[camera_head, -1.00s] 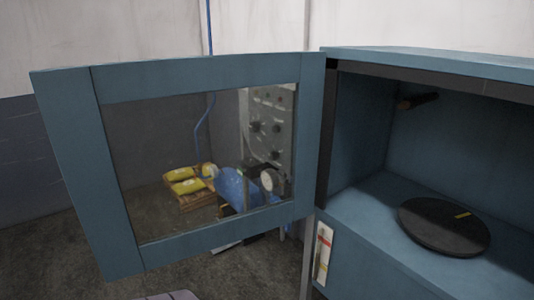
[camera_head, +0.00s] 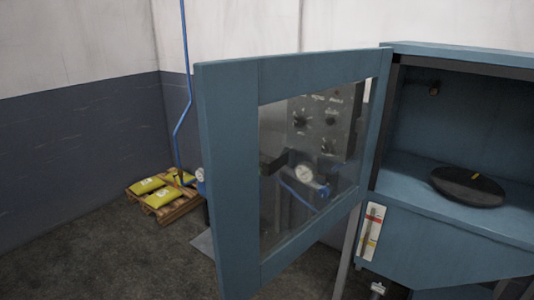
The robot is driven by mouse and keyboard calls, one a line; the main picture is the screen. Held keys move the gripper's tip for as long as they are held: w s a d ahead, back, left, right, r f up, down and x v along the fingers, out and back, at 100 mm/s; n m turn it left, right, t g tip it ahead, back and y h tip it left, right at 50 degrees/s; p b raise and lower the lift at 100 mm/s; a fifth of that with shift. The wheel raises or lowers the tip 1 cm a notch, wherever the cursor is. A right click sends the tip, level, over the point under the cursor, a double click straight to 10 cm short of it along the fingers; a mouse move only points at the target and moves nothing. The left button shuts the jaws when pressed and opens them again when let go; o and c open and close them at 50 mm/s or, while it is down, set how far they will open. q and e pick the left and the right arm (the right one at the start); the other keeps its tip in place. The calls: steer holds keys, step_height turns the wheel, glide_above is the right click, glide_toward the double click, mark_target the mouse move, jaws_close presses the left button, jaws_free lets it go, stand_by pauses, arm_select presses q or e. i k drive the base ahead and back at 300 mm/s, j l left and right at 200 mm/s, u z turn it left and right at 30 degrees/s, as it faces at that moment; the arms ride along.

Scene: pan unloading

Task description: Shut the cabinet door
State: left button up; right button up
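The blue cabinet (camera_head: 440,238) stands at the right. Its door (camera_head: 228,180), a blue frame around a glass pane (camera_head: 305,160), is hinged at the cabinet's left side and stands wide open, reaching out to the left. The inside of the cabinet is exposed. A dark round disc-like pan (camera_head: 468,186) with a small yellow mark lies on the cabinet floor. Neither of my grippers is in view.
Yellow bags (camera_head: 158,192) lie on a wooden pallet (camera_head: 170,212) at the back left. A blue pipe (camera_head: 184,90) runs down the wall. A gauge (camera_head: 304,174) and a control panel show through the glass. The floor at the left (camera_head: 100,260) is clear.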

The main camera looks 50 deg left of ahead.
mark_target(229, 92)
steer(key=j, duration=0.65)
steer(key=k+j+z, duration=0.1)
steer(key=j, duration=1.15)
steer(key=i+j+z, duration=0.1)
steer(key=i+j, duration=0.35)
steer(key=i, duration=0.05)
